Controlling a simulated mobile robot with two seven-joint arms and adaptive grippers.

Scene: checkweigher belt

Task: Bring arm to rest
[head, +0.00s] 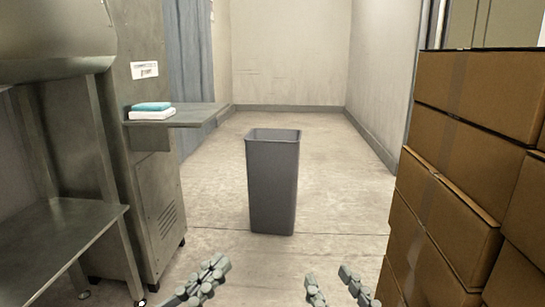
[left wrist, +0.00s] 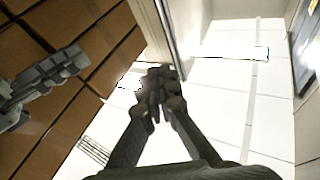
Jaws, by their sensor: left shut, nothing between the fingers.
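My left gripper (head: 214,270) is low in the head view, left of centre, over the floor. Its grey jointed fingers are together with nothing between them, as the left wrist view (left wrist: 157,88) also shows. My right gripper (head: 332,280) is at the bottom of the head view, right of centre. Its two fingers stand apart with only floor visible between them. It also shows at the left of the left wrist view (left wrist: 70,62), in front of the boxes. The rest of both arms is mostly out of the head view.
A grey bin (head: 272,185) stands on the floor ahead. Stacked cardboard boxes (head: 440,215) rise close on the right. A steel bench (head: 65,228) and a cabinet ledge (head: 195,116) bearing a blue-and-white stack (head: 152,111) are at left. The floor behind the bin is clear.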

